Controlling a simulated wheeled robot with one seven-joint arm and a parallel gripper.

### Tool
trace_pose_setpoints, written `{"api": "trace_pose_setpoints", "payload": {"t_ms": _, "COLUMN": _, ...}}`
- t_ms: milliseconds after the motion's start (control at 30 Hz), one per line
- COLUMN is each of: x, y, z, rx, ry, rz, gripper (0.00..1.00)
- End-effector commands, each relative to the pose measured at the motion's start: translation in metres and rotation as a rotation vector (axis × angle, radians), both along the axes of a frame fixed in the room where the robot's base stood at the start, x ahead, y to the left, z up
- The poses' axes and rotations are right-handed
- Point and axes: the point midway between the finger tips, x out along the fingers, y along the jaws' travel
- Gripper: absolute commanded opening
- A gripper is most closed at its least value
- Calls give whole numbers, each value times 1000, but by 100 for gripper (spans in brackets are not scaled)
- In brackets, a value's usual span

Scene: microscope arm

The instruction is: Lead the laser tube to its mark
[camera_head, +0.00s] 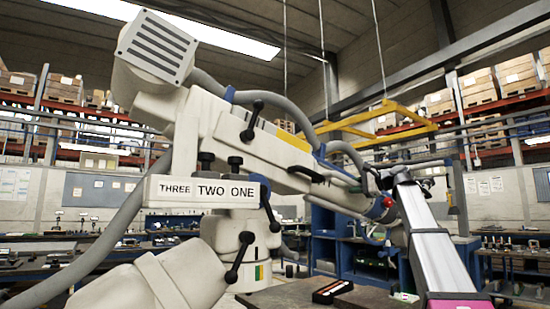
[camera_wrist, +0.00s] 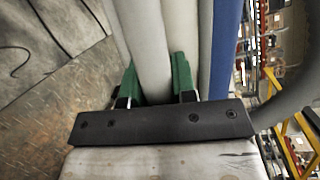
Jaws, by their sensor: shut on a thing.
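In the wrist view, my gripper (camera_wrist: 154,63) has its green fingers closed on either side of a pale grey tube (camera_wrist: 148,40). I take this to be the laser tube, but its ends are out of view. In the head view, the large cream microscope arm (camera_head: 255,150) slopes down to the right from a boxy vented head (camera_head: 155,45). My silver arm reaches up to its lower right end, where my fingers are too small to tell. A small green and orange patch (camera_head: 259,271) is on the cream column. I cannot tell which spot is the mark.
A thick grey hose (camera_head: 110,235) loops along the left of the cream arm. In the wrist view, another pale tube and a blue strip (camera_wrist: 224,45) run close beside the gripper. A yellow frame (camera_head: 375,118) hangs behind. A table with a small dark case (camera_head: 332,290) is below.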

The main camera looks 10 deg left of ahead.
Motion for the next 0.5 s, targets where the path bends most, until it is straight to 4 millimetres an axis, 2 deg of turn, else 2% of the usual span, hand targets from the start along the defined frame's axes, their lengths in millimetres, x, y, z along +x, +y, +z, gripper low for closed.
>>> {"api": "trace_pose_setpoints", "payload": {"t_ms": 500, "x": 11, "y": -11, "z": -5, "rx": -4, "ry": 2, "rz": -7, "gripper": 0}}
